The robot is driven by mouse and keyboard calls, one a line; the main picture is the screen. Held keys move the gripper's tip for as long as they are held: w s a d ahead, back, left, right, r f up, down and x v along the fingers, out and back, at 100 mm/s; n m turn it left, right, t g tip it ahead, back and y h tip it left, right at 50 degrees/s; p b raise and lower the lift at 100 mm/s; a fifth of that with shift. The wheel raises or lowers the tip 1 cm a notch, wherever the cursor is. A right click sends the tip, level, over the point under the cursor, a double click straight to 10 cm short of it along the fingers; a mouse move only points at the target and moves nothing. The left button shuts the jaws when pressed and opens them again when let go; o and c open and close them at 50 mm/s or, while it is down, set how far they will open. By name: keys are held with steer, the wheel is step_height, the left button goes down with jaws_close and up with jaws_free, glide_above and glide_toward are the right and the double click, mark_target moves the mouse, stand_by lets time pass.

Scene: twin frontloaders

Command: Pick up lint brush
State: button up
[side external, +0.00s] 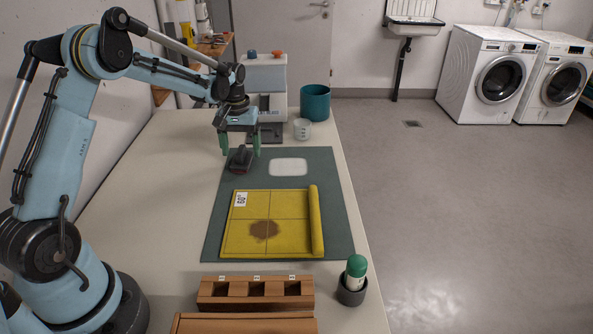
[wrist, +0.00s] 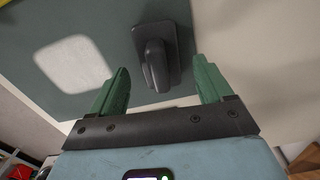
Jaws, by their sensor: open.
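The lint brush (side external: 240,159) appears to be the dark object with a raised handle, lying on the green-grey mat (side external: 213,225) near its far left corner. In the wrist view the brush (wrist: 156,62) shows a flat dark base and a rounded handle. My gripper (side external: 240,150) is above the brush, with its two green fingers apart on either side of it. In the wrist view my gripper (wrist: 158,85) is open and empty, and the brush lies between and beyond the fingertips. I cannot tell whether a finger touches it.
A white pad (side external: 289,167) lies right of the brush. A yellow cloth (side external: 262,222) with a brown stain lies nearer. A measuring cup (side external: 302,129), teal bin (side external: 315,102) and white machine (side external: 265,80) stand behind. A wooden rack (side external: 256,306) and green-capped stick (side external: 355,272) stand in front.

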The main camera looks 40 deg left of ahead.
steer(key=shift+f, duration=0.95)
steer(key=c, duration=1.1)
steer(key=shift+r, duration=0.6)
step_height(320, 180, up, 2)
steer(key=shift+r, duration=0.25)
steer(key=s+d+r, duration=0.1)
steer(key=d+r, duration=0.6)
steer(key=d, duration=0.4)
steer(key=shift+s+d+r, duration=0.2)
steer(key=shift+s+d, duration=0.1)
steer(key=shift+s, duration=0.1)
